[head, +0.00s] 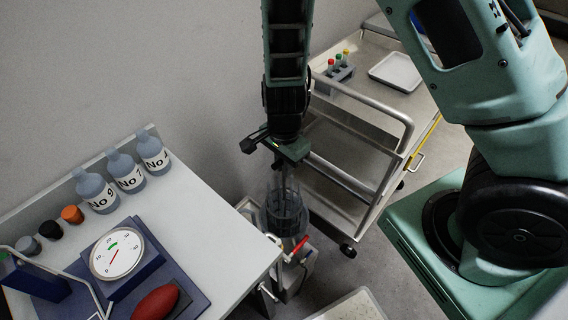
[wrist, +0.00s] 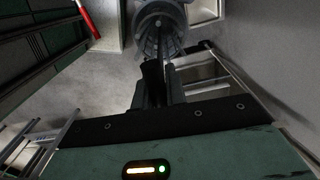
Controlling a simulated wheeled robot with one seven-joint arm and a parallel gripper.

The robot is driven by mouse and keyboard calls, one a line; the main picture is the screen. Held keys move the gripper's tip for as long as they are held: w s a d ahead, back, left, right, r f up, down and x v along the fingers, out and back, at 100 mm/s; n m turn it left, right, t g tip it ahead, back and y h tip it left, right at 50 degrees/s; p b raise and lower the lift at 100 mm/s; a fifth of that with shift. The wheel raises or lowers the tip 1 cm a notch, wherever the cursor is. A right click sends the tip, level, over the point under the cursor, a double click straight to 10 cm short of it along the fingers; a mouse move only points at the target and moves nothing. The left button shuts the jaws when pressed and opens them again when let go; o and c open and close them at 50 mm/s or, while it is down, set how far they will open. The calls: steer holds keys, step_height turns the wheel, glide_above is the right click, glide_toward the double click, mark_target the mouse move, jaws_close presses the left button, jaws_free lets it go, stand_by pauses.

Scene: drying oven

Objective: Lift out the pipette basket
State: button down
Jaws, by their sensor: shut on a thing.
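The pipette basket (head: 286,212) is a dark grey round cage with an upright handle, below my gripper in the head view. It appears to sit at or inside a clear cylindrical vessel; how deep it sits I cannot tell. My gripper (head: 281,163) points down above it, shut on the basket's handle. In the wrist view, the dark fingers of my gripper (wrist: 163,82) close around the handle, and the basket's round ribbed body (wrist: 160,22) shows beyond them, cut off by the top edge. The fingertips' contact is partly hidden.
A red lever (head: 299,246) is beside the vessel's lower part. A white bench (head: 200,212) with bottles, a gauge (head: 118,252) and a red bulb (head: 156,301) stands at left. A metal cart (head: 345,190) with a white tray (head: 396,72) and a tube rack (head: 340,72) stands close at right.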

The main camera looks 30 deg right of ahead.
steer(key=shift+r+p, duration=3)
steer(key=shift+r, duration=0.4)
step_height(320, 180, up, 7)
steer(key=p, duration=0.7)
steer(key=shift+r+p, duration=0.15)
steer(key=shift+p, duration=0.15)
